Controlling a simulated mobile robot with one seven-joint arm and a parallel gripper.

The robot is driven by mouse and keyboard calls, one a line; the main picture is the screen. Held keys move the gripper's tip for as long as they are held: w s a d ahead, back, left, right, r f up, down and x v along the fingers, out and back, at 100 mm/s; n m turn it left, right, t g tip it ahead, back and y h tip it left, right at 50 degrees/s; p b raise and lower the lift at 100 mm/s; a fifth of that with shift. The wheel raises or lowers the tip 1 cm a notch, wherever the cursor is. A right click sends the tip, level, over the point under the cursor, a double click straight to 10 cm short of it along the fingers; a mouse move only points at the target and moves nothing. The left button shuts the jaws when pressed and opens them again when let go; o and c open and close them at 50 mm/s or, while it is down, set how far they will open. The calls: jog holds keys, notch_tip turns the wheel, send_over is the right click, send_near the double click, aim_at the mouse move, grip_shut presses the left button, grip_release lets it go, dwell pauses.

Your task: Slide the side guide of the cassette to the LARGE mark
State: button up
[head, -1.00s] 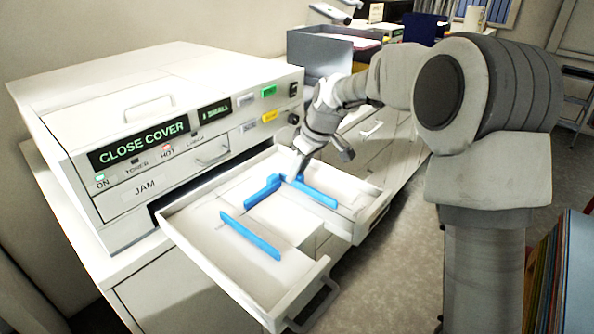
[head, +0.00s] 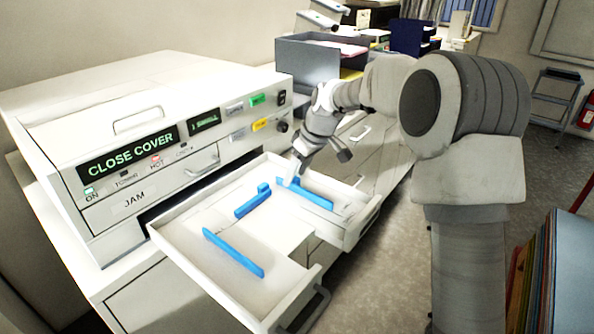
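The cassette (head: 185,250) is a white tray pulled out of the front of the printer in the head view. Two long blue side guides lie across it: the left guide (head: 232,252) and the right guide (head: 308,195). A short blue piece (head: 252,201) stands between them, toward the back. My gripper (head: 291,178) points down at the inner end of the right guide and appears to touch it. Its fingers are too small to tell whether they are open or shut. I cannot read any size marks, including LARGE, on the tray floor.
The printer (head: 150,130) stands at left, showing "CLOSE COVER" and a "JAM" label. A grey paper bin (head: 305,62) stands behind at centre. Colourful upright folders (head: 555,270) are at lower right. Grey floor (head: 400,240) lies beside the cabinet.

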jog(key=v, duration=1.7)
jog(key=shift+r+p, duration=0.2)
jog(key=shift+p, duration=0.1)
jog(key=shift+s, duration=0.15)
jog(key=s+d+r+m+t+h, duration=0.1)
jog(key=s+d+m, duration=0.2)
jog(key=s, duration=0.6)
jog(key=s+d+m+t+h, duration=0.1)
jog(key=s+d+m+h, duration=0.15)
jog(key=s, duration=0.65)
jog(key=s+d+f+m, duration=0.1)
jog(key=s+f+m, duration=0.1)
jog(key=s, duration=0.5)
jog(key=s+d+f+m, duration=0.2)
jog(key=s+f+m, duration=0.1)
jog(key=s, duration=0.3)
jog(key=shift+s+d+f+t, duration=0.3)
jog(key=shift+s+f+t, duration=0.1)
jog(key=shift+f, duration=0.35)
